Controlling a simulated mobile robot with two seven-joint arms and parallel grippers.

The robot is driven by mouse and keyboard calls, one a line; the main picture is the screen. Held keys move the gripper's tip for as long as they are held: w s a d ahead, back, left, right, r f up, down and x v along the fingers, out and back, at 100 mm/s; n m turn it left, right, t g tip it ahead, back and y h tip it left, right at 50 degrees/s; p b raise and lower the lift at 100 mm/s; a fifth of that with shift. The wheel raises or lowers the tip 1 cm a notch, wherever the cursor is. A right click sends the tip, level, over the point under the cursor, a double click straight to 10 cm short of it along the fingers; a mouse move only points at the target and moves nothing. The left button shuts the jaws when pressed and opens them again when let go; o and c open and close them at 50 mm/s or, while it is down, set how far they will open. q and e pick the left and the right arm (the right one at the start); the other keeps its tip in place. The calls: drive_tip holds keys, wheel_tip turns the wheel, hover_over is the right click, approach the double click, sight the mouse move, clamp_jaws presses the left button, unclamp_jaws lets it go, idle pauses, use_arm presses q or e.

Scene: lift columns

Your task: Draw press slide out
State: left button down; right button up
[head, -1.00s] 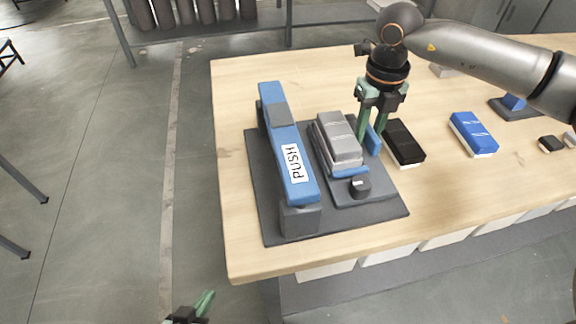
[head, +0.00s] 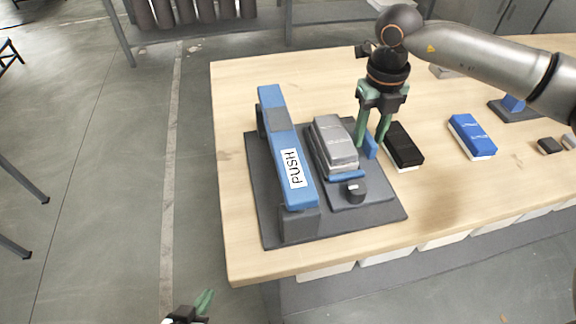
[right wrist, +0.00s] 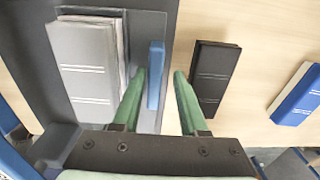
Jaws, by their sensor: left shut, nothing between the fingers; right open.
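The press (head: 272,225) stands on the wooden table, a dark base with a long blue arm (head: 272,100) labelled PUSH. Its dark slide (head: 372,190) carries a grey book-like block (head: 333,140) and a black knob (head: 355,191). An upright blue tab (head: 370,146) stands on the slide's right side. My right gripper (head: 372,142) points down at the tab, open. In the right wrist view its fingers (right wrist: 160,95) lie either side of the blue tab (right wrist: 156,75), nearer the left finger; contact is unclear. My left gripper (head: 205,302) is shut and empty at the bottom edge, off the table.
A black book (head: 403,146) lies just right of my right gripper, and a blue book (head: 472,136) lies further right. Another dark stand with a blue part (head: 514,104) is at the right. Bare table shows behind the press.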

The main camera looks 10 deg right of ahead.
drive_tip(key=shift+r+p, duration=1.65)
drive_tip(key=shift+r, duration=1.35)
